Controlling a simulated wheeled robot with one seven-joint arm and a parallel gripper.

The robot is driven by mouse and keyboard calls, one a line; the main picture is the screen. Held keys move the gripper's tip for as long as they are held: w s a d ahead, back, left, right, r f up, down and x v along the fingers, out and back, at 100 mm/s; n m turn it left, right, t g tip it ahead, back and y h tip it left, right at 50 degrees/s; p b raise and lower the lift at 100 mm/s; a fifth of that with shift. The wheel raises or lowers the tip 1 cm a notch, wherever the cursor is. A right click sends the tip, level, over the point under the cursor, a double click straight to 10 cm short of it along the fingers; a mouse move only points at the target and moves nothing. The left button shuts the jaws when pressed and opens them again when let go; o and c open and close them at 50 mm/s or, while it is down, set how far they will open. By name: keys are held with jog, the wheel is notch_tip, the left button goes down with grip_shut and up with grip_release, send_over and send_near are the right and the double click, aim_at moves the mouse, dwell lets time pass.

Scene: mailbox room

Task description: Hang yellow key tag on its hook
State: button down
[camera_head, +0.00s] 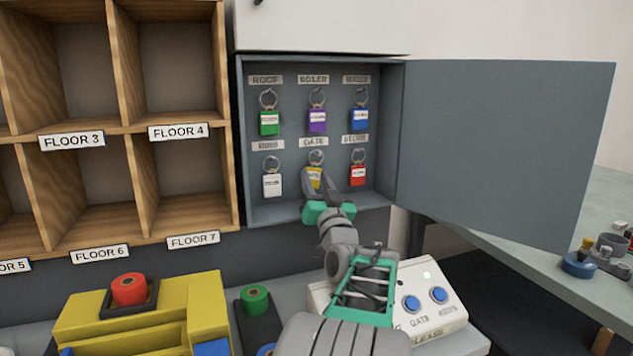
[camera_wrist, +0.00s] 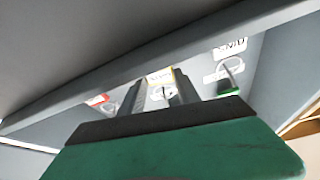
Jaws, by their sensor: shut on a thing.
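The yellow key tag (camera_head: 314,175) is in the bottom row of the open grey key cabinet, in the middle column under the label "GATE" (camera_head: 314,142). Its metal ring (camera_head: 316,157) is right at that hook's place; I cannot tell whether the ring is over the hook. My gripper (camera_head: 316,184) reaches into the cabinet from below and is shut on the yellow tag. In the wrist view, my fingers (camera_wrist: 158,92) point into the cabinet with a little yellow (camera_wrist: 178,76) showing between them. The hook itself is too small to make out.
Green (camera_head: 269,123), purple (camera_head: 317,121), blue (camera_head: 360,118), white (camera_head: 272,185) and red (camera_head: 358,175) tags hang around it. The cabinet door (camera_head: 505,150) stands open to the right. Wooden pigeonholes (camera_head: 130,130) are left; a button box (camera_head: 440,300) stands below.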

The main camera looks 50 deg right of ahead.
jog(key=c, duration=0.8)
grip_release()
